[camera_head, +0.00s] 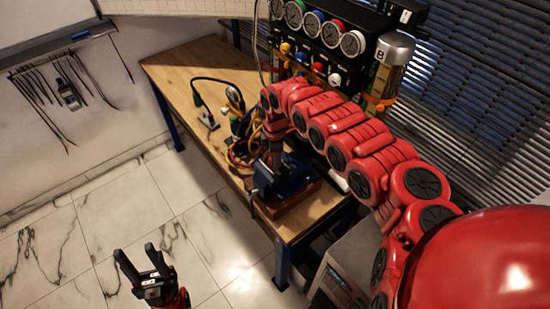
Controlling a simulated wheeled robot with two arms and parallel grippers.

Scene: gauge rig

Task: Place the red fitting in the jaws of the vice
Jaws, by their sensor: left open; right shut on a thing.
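The blue vice (290,184) stands on a reddish-brown base (290,205) near the front end of the wooden workbench. My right arm reaches over the bench from the right, and its gripper (273,162) points down at the vice. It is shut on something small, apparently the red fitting. The fitting itself is too dark and small to make out, and I cannot tell whether it touches the jaws. My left gripper (134,249) is open and empty, above the tiled floor, well away from the bench.
Several cables and hoses (240,145) lie on the bench (189,75) beside the vice. A black gauge panel (320,45) with coloured knobs stands at the back, next to a metal cylinder marked B (394,50). The bench's far left part is mostly clear.

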